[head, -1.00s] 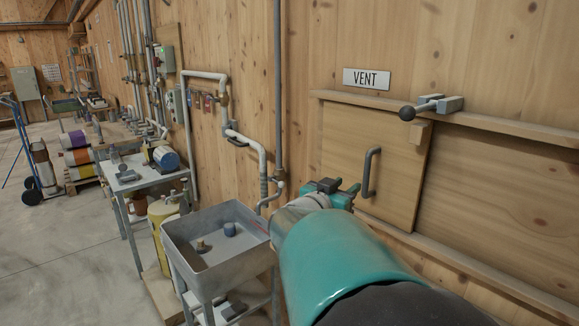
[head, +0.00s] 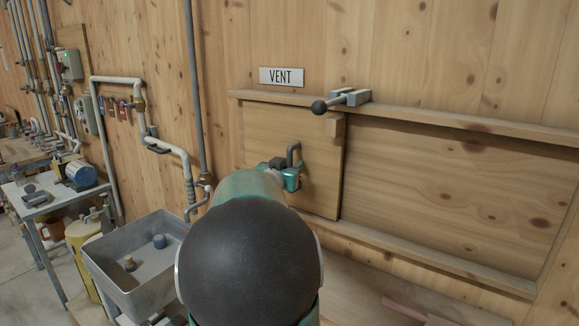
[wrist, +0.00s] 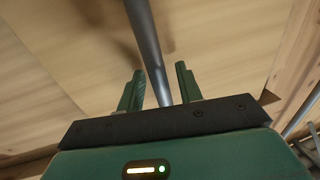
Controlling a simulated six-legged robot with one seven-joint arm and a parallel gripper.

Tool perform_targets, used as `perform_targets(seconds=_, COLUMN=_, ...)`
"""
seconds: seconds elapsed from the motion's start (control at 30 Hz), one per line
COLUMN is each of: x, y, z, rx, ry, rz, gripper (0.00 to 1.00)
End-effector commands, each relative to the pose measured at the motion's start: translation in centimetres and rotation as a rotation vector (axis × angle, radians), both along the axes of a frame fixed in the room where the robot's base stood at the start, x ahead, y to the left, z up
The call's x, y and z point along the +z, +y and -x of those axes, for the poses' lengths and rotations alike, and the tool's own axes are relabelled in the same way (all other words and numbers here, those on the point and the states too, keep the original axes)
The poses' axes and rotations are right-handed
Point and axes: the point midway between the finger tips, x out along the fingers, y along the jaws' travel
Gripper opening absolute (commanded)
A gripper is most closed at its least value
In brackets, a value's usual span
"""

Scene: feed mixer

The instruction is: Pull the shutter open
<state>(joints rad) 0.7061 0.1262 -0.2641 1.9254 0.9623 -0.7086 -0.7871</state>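The shutter (head: 318,188) is a light wooden panel below the VENT sign, set between two wooden rails. Its grey bar handle (head: 294,150) is partly hidden by my gripper (head: 287,176) in the head view. In the wrist view the handle (wrist: 143,30) runs down between the two green fingers of my gripper (wrist: 160,88). The fingers stand apart, with a thin gap on each side of the bar. A latch rod with a black ball knob (head: 319,107) sits in a grey bracket (head: 350,97) on the top rail, above the shutter's upper right corner block (head: 336,125).
The top rail (head: 450,125) and lower rail (head: 440,263) run on to the right past a bare wooden panel (head: 450,190). A grey sink (head: 110,270) and wall pipes (head: 196,90) stand at left. A pinkish bar (head: 410,312) lies low at right.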

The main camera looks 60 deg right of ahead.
Motion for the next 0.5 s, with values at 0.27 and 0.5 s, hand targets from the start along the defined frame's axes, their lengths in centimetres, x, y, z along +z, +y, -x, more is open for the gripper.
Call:
perform_targets(seconds=0.27, x=0.0, y=0.05, z=0.01, rx=0.0, ry=0.0, rz=0.0, gripper=0.0)
perform_targets(seconds=0.5, x=0.01, y=0.08, z=0.1, rx=0.0, ry=0.0, rz=0.0, gripper=0.0)
